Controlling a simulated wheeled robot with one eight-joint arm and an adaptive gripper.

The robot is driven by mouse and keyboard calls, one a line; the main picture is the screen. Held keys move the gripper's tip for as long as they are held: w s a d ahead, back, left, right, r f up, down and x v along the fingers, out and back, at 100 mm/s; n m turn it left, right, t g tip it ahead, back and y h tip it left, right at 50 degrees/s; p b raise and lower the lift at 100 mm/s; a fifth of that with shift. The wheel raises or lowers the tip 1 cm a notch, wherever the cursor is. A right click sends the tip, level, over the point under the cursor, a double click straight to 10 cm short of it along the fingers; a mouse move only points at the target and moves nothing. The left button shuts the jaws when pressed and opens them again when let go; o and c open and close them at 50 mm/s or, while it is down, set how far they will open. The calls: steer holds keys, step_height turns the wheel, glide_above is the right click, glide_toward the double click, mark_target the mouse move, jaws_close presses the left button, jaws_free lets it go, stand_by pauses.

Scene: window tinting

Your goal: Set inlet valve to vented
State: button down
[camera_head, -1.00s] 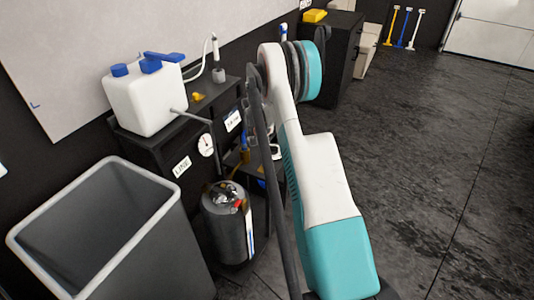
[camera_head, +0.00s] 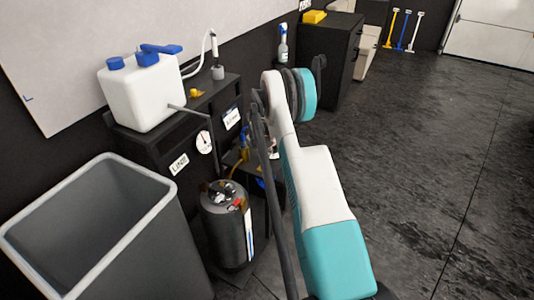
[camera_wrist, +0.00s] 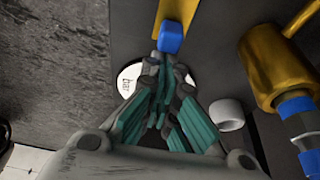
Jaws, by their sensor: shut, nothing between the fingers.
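My gripper (camera_wrist: 165,75) is in the wrist view with its teal-padded fingers shut and nothing between them. Just ahead of the fingertips is a blue lever tip (camera_wrist: 170,38) on a flat yellow bar; I cannot tell whether they touch. To the right is a brass valve body or fitting (camera_wrist: 270,65) with blue collars (camera_wrist: 296,107). Which of these is the inlet valve, and its setting, I cannot read. In the head view, small brass and blue fittings (camera_head: 240,155) show beside my arm, which hides the gripper.
A white dial marked "bar" (camera_wrist: 127,80) is partly behind the fingers. A white knob (camera_wrist: 227,114) is close on the right. A white jug (camera_head: 140,95), a gauge (camera_head: 204,142), a dark cylinder (camera_head: 227,225) and a grey bin (camera_head: 170,235) stand left. Floor is clear at right.

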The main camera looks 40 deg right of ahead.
mark_target(264, 160)
steer(key=shift+a, duration=0.1)
steer(key=shift+s+a, duration=0.35)
steer(key=shift+a, duration=0.45)
steer(key=shift+s+a, duration=0.35)
steer(key=shift+a, duration=0.4)
